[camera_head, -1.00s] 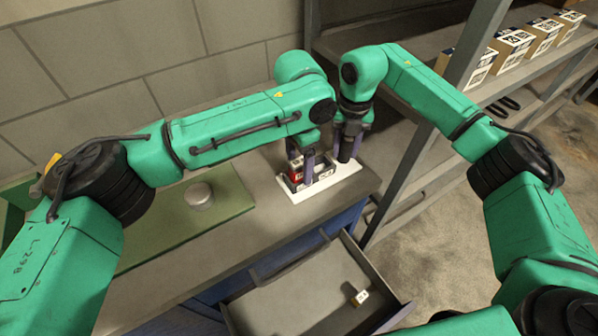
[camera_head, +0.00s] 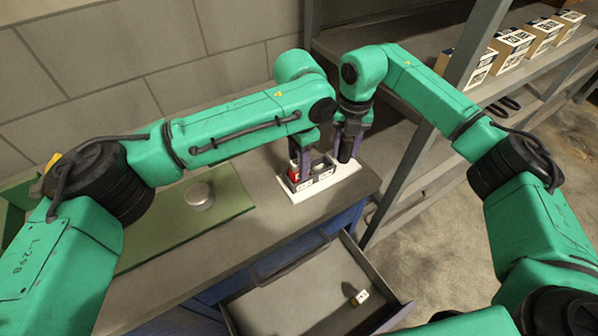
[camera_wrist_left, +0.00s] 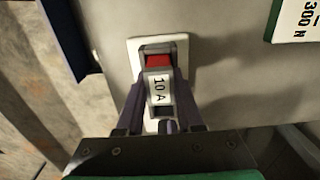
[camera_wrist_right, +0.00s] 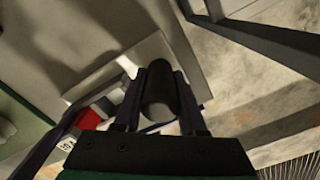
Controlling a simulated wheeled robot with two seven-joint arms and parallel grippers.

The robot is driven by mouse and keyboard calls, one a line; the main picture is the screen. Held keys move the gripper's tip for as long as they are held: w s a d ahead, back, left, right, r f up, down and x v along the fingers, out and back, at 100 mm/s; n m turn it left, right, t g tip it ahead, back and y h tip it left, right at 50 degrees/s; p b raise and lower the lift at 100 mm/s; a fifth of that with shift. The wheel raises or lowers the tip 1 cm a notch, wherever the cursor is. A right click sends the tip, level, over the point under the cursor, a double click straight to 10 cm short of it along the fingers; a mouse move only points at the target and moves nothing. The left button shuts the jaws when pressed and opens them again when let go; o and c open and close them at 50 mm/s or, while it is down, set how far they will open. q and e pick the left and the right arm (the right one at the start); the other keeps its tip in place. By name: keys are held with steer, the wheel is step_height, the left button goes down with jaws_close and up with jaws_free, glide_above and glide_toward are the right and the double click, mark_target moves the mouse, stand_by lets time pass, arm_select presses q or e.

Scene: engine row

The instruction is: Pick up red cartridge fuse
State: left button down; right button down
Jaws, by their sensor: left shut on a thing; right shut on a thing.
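The red cartridge fuse (camera_head: 295,170) shows as a red end in an open dark-framed holder (camera_head: 318,180) on a white base (camera_head: 341,171). In the left wrist view a red part (camera_wrist_left: 158,62) and a white "10 A" label (camera_wrist_left: 158,89) lie between my fingers. My left gripper (camera_head: 300,173) is shut on the fuse, which is still within the holder's outline. My right gripper (camera_head: 347,155) is shut on a dark cylinder (camera_wrist_right: 160,98), upright beside the holder. My left fingers hide part of the fuse in the head view.
A green mat (camera_head: 160,239) with a round metal puck (camera_head: 199,196) lies left on the grey bench. Below, an open drawer (camera_head: 300,298) holds a small white-faced block (camera_head: 361,297). A shelf rack with boxes (camera_head: 512,44) stands right; its post (camera_head: 430,140) is close to my right arm.

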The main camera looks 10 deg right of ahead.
steer(key=shift+r, duration=0.1)
stand_by(0.8)
arm_select(q)
step_height(320, 180, up, 10)
steer(key=shift+r, duration=0.1)
arm_select(e)
steer(key=shift+c, duration=2)
jaws_free()
step_height(320, 180, up, 12)
